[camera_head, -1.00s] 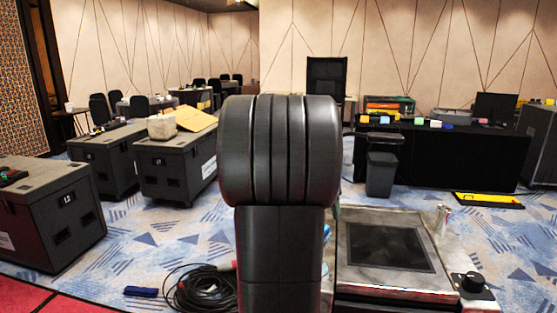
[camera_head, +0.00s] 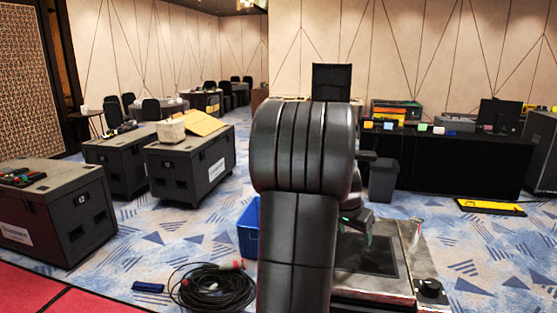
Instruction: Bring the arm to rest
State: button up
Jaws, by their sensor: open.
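My arm fills the middle of the view, with its big dark rounded joint in front and the upper link leaning slightly. My gripper (camera_head: 362,230) shows small and dark just right of the arm, partly hidden behind it. It is open, with a greenish edge at its tip, above the dark panel of a low metal-topped unit (camera_head: 408,247). I see nothing held in it.
A coiled black cable (camera_head: 215,290) and a blue bin (camera_head: 248,228) are left of my arm. Black cases (camera_head: 190,165) stand further left. A dark bin (camera_head: 383,181) and black-draped desk (camera_head: 460,160) are behind. A can (camera_head: 416,229) stands on the unit.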

jog(key=b, duration=0.3)
send_over(350, 261)
jog(key=s, duration=0.1)
jog(key=f, duration=0.4)
jog(key=a+f, duration=0.1)
jog(key=f, duration=0.1)
jog(key=shift+d+f, duration=0.15)
jog(key=shift+f, duration=0.2)
jog(key=shift+f+b, duration=0.3)
jog(key=shift+f, duration=0.3)
